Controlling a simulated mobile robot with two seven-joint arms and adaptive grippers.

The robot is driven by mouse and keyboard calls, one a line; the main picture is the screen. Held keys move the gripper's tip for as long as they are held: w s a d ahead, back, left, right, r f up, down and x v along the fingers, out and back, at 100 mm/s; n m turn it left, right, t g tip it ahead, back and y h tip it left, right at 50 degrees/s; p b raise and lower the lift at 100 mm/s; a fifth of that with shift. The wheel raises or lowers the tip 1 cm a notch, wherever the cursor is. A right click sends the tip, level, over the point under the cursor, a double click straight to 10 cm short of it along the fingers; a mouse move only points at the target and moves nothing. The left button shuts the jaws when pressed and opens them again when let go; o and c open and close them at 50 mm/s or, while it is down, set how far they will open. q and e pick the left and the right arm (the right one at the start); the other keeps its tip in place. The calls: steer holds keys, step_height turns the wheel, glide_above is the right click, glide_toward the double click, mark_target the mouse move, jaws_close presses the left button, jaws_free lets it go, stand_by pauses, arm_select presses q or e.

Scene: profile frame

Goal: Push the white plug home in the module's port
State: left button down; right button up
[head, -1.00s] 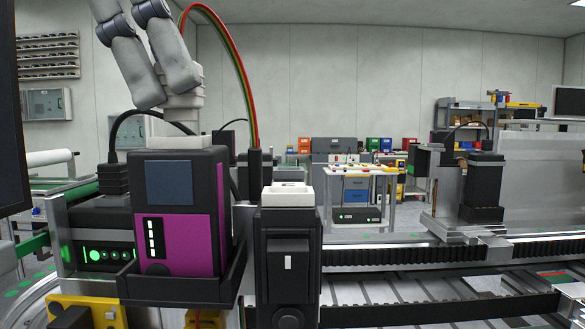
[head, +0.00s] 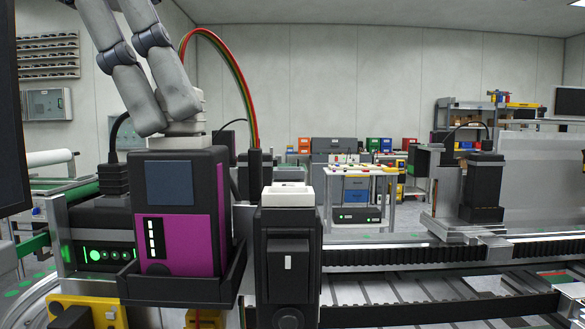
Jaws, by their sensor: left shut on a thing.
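The module is a black box with a magenta front (head: 180,245), standing upright in a black holder at the left. Its white port (head: 178,142) is on the module's top. The white plug (head: 198,103) is directly above the port, mostly hidden behind my grey fingers. Its lower end meets the port's top with no clear gap in this view; I cannot tell how deep it sits. My left gripper (head: 166,116) comes down from the top left and is shut on the plug. My right gripper is not in view.
A black unit with a white top (head: 289,195) stands close to the module's right. A red, yellow and green cable (head: 238,75) arches behind the plug. A black cable (head: 117,130) rises at the left. A rail runs to the right, with another black device (head: 483,188) beyond.

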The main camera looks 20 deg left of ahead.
arm_select(q)
steer(key=c, duration=1.5)
jaws_free()
steer(key=shift+o, duration=0.2)
steer(key=shift+r, duration=0.1)
